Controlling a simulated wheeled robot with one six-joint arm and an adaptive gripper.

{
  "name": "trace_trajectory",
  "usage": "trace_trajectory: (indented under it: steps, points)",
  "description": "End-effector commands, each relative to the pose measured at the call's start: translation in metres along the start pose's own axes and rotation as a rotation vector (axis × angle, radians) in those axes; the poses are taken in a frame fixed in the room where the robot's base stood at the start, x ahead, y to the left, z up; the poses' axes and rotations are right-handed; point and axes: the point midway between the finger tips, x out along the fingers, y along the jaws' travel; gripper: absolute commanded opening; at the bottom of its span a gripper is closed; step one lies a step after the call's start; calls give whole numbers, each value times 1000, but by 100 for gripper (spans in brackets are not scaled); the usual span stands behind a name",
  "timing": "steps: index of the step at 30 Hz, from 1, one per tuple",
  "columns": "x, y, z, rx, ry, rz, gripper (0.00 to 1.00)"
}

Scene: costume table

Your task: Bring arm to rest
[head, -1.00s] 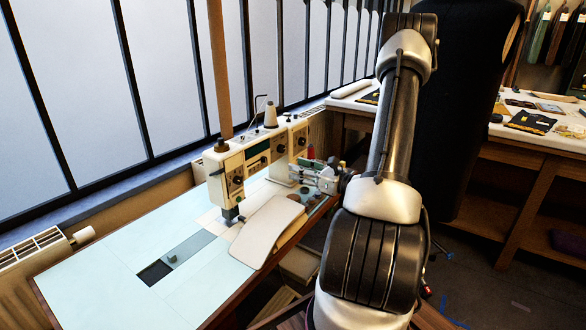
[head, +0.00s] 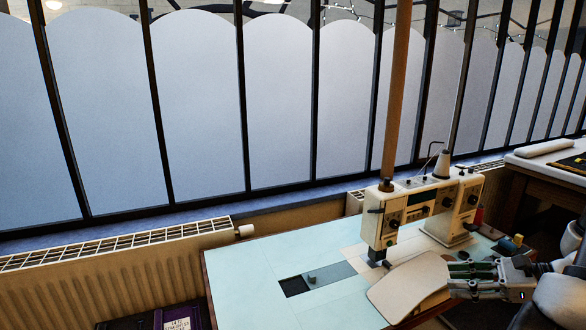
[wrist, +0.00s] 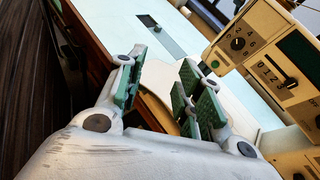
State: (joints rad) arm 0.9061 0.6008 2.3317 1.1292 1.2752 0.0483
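My gripper (head: 470,276) is at the lower right of the head view, beside the sewing machine's pale front plate. In the wrist view its green-padded fingers (wrist: 155,92) stand apart with nothing between them. My gripper is near the right edge of the sewing table (head: 240,285), in front of the sewing machine (head: 420,215). Most of my arm lies outside the head view, at its right edge. Whether the fingers touch the plate (head: 410,287) cannot be told.
A radiator (head: 150,275) runs below the window at left. A purple crate (head: 180,318) stands on the floor at the bottom left. Another table (head: 540,160) is at the far right. The left part of the sewing table is clear apart from a dark slot.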

Motion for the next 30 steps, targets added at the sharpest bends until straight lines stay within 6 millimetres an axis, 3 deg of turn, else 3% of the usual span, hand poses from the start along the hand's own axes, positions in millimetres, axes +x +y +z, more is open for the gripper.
trace_trajectory:
  steps: [4, 9, 14, 19, 24, 30]
  points:
    - [-20, 47, 18, -264, 153, 286, 36]
    - [-60, 75, 34, -642, 357, 612, 36]
    - [-97, 71, 58, -1010, 547, 846, 36]
    - [-120, 55, 101, -1390, 725, 992, 36]
    - [-121, 52, 149, -1694, 824, 1001, 36]
    - [-109, 59, 187, -1903, 830, 925, 36]
